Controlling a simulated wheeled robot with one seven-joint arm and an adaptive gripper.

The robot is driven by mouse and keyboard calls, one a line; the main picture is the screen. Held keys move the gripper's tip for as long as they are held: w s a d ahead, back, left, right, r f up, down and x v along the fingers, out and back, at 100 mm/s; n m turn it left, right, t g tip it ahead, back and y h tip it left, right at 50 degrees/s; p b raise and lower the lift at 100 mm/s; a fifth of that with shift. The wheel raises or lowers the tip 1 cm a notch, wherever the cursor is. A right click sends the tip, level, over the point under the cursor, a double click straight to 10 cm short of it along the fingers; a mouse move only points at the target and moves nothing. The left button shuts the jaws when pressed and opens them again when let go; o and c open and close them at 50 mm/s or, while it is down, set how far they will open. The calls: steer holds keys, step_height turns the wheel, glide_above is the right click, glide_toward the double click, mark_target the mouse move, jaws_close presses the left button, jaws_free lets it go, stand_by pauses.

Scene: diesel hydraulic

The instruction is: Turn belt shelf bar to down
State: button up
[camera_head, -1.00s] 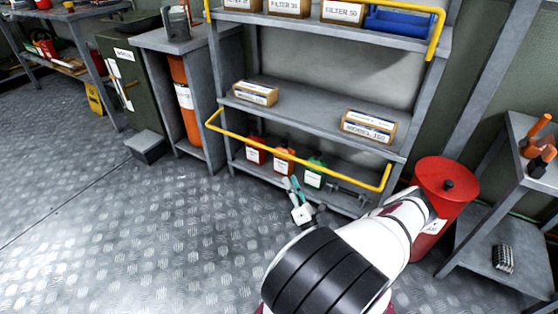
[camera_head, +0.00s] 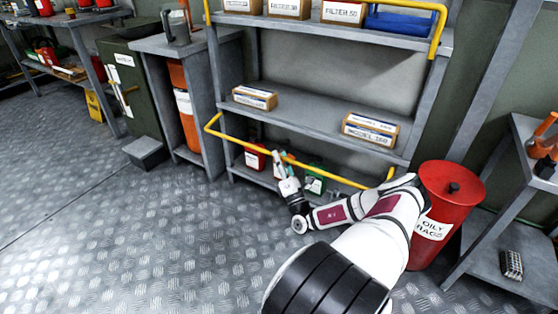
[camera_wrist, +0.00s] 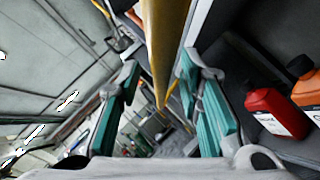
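A yellow bar (camera_head: 236,138) runs along the front of the lower shelf, bent back at both ends. It also shows in the wrist view (camera_wrist: 163,35), running between the fingers. My gripper (camera_head: 279,158) is at the middle of this bar, pointing up. In the wrist view my gripper (camera_wrist: 160,85) has its two teal fingers apart, one on each side of the bar, with space visible around it. I cannot tell whether either finger touches it. Another yellow bar (camera_head: 442,30) is at the top shelf.
Red (camera_head: 254,157) and green (camera_head: 314,180) bottles stand on the bottom shelf, close behind my gripper. Boxes (camera_head: 370,129) sit on the middle shelf. A red oily-rags can (camera_head: 450,205) stands right beside my arm. The floor (camera_head: 150,240) at left is clear.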

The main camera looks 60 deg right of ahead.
steer(key=shift+w+d+r, duration=0.2)
steer(key=shift+w+r, duration=0.05)
steer(key=shift+w, duration=0.1)
jaws_close()
steer(key=shift+a+f, duration=0.1)
steer(key=shift+f, duration=0.05)
